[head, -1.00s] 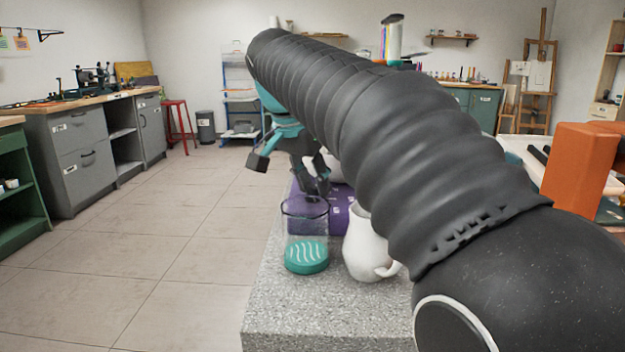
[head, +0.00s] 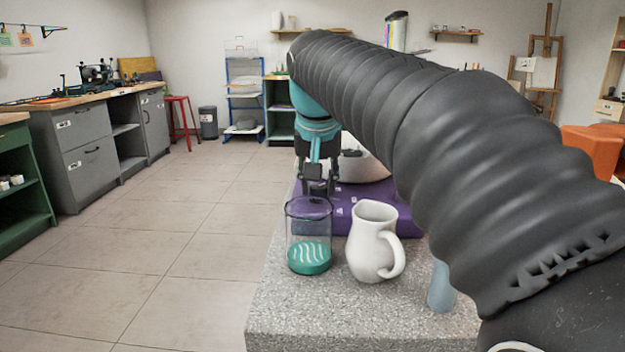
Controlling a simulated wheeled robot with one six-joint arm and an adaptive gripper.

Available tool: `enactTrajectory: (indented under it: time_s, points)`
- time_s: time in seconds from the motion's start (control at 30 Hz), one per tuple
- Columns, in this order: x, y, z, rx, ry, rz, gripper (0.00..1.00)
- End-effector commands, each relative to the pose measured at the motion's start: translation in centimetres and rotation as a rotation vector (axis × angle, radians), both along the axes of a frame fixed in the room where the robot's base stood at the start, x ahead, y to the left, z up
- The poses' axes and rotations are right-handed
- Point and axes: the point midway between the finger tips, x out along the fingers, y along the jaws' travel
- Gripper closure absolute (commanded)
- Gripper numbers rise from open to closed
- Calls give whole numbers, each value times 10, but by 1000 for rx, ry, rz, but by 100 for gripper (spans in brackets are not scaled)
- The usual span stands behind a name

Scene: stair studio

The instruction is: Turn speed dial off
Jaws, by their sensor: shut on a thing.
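A purple machine (head: 345,218) with small white marks on its front stands on the grey speckled bench. A whitish rounded bowl or wheel (head: 365,165) sits on top of it. My gripper (head: 318,190) points down at the left part of the machine, behind the rim of a glass beaker. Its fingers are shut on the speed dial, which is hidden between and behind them. I cannot read the dial's setting.
The glass beaker (head: 296,235), with a teal wave-patterned piece at its bottom, stands close in front of my gripper. A white pitcher (head: 370,245) is to its right, and a blue-grey cup (head: 440,288) sits further right. The bench's front is bare.

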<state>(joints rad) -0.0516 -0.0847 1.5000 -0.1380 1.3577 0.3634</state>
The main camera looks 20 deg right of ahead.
Motion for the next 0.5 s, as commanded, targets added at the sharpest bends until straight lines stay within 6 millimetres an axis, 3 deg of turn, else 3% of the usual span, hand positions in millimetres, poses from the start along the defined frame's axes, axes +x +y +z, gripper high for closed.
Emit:
enactTrajectory:
  time_s: [0.43, 0.47, 0.5]
  points:
    - [0, 0, -1, -1, 3, 9, 100]
    - [0, 0, -1, -1, 3, 9, 59]
    - [0, 0, -1, -1, 3, 9, 49]
